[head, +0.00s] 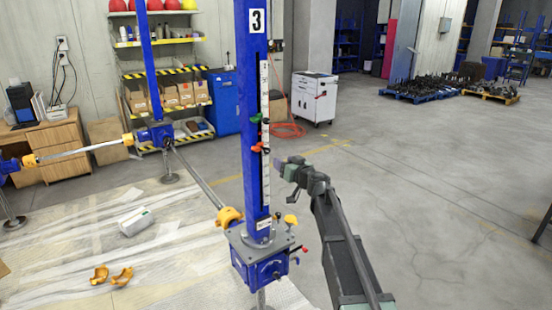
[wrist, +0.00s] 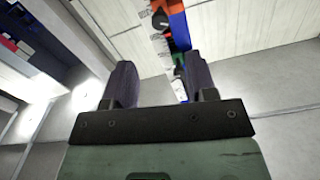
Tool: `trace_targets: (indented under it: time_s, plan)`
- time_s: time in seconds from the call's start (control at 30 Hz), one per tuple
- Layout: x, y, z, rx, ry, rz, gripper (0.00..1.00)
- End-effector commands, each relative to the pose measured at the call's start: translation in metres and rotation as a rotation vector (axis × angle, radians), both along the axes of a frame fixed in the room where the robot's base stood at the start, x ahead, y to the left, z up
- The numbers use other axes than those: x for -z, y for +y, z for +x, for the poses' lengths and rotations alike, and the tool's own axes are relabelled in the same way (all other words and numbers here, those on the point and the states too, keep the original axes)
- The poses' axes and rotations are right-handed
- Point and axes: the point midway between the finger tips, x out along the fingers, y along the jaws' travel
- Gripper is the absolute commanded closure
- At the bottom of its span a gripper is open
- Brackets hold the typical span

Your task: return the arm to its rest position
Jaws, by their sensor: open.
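My gripper (head: 283,165) is at the end of my arm, just right of the blue screw jack column (head: 250,120) marked 3 in the head view. In the wrist view my gripper (wrist: 160,90) has its two dark fingers apart with nothing between them that it holds. The column's scale strip, with green, red and black pointers (head: 256,133), is close to my gripper. Part of the column with red, green and blue (wrist: 175,30) shows beyond the fingers in the wrist view. I cannot tell the exact gap between fingertips and column.
A blue gearbox (head: 260,262) with yellow caps sits at the column's foot. A shaft (head: 200,175) runs to a second jack at the back left. Orange coupling halves (head: 111,275) and a white box (head: 136,221) lie on the sheeted floor. The floor at right (head: 440,190) is clear.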

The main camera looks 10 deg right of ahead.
Motion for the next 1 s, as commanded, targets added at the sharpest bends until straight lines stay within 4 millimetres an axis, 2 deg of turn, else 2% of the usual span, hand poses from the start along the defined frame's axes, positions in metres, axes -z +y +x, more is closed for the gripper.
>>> trace_targets:
  time_s: [0.33, 0.43, 0.47, 0.57, 0.6, 0.67, 0.73, 0.77, 0.8, 0.9, 1.0]
  plan:
    - [0.000, -0.001, -0.002, -0.002, 0.011, 0.021, 0.48]
    - [0.004, 0.009, -0.009, -0.067, 0.086, 0.103, 0.48]
    - [0.010, 0.015, -0.017, -0.106, 0.134, 0.115, 0.48]
    - [0.047, 0.037, -0.078, -0.238, 0.398, 0.088, 0.48]
    - [0.068, 0.043, -0.108, -0.266, 0.527, 0.055, 0.48]
    - [0.099, 0.044, -0.155, -0.270, 0.730, -0.006, 0.48]
    - [0.133, 0.036, -0.214, -0.215, 0.970, -0.094, 0.48]
    - [0.147, 0.029, -0.240, -0.172, 1.069, -0.135, 0.48]
    - [0.162, 0.018, -0.274, -0.102, 1.191, -0.193, 0.48]
    - [0.186, -0.013, -0.347, 0.097, 1.411, -0.331, 0.48]
    - [0.195, -0.034, -0.395, 0.230, 1.499, -0.451, 0.48]
